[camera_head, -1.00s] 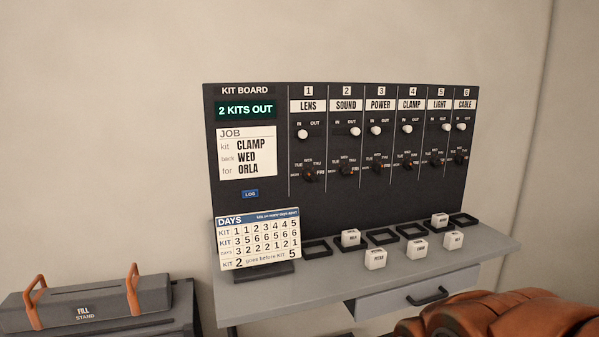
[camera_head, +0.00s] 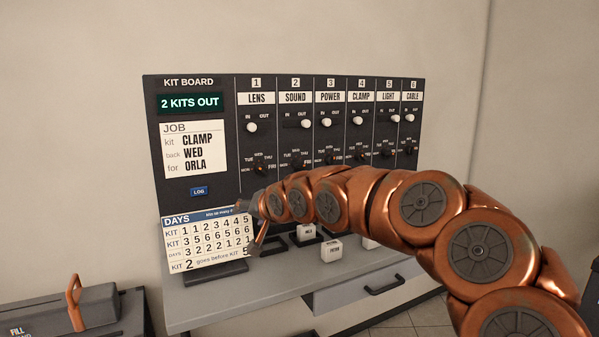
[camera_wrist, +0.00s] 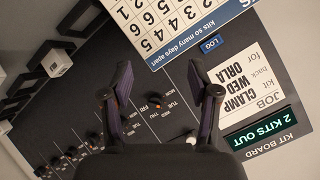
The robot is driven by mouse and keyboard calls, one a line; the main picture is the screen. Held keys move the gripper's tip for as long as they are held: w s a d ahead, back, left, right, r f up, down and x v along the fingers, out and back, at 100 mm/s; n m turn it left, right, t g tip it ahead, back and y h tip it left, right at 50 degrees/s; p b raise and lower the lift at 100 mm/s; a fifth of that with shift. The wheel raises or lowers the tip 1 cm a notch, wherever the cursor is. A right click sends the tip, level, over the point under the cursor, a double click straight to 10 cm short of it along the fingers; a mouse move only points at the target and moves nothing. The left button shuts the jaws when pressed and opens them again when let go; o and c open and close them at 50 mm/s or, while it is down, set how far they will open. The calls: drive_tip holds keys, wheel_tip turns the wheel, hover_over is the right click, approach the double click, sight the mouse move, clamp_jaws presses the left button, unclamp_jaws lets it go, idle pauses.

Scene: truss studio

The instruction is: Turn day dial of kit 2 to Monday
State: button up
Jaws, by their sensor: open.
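The kit 2 dial (camera_head: 297,167) is a small dark knob under the SOUND label (camera_head: 295,97) on the black kit board (camera_head: 220,188). Its white day letters show around it, but its pointer is too small to read. My gripper (camera_head: 254,218) is in front of the lower left of the board, by the days card, left of and below the dial. In the wrist view my gripper (camera_wrist: 161,76) is open and empty, its two fingers apart in front of the board. Day letters show between the fingers; I cannot tell whether the kit 2 dial is behind the left finger.
The days card (camera_head: 205,243) stands on the grey shelf (camera_head: 240,305), close to my gripper. White cubes (camera_head: 331,250) and dark square frames sit on the shelf. A drawer handle (camera_head: 387,284) is below. The fill stand (camera_head: 50,310) is at lower left.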

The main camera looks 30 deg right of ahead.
drive_tip(key=w+d+r+m+t+h, duration=0.2)
drive_tip(key=w+d+r+m+t, duration=0.15)
drive_tip(key=w+d, duration=0.45)
drive_tip(key=m+t+h, duration=0.2)
drive_tip(key=m, duration=0.1)
approach(300, 166)
drive_tip(key=w, duration=0.2)
drive_tip(key=shift+w+d+r+p, duration=0.1)
drive_tip(key=shift+w+d+p, duration=0.1)
drive_tip(key=shift+w+p, duration=0.3)
drive_tip(key=shift+w+d+r+p, duration=0.1)
drive_tip(key=shift+w+d+p, duration=0.15)
drive_tip(key=shift+w, duration=0.35)
drive_tip(key=shift+w+d+f+p, duration=0.1)
drive_tip(key=shift+w+d+p, duration=0.1)
drive_tip(key=shift+w+p, duration=0.95)
drive_tip(key=shift+w+d+f+p, duration=0.1)
drive_tip(key=shift+w+d+p, duration=0.3)
drive_tip(key=shift+w, duration=1.2)
drive_tip(key=shift+a, duration=0.15)
drive_tip(key=c, duration=1.2)
drive_tip(key=shift+o, duration=0.2)
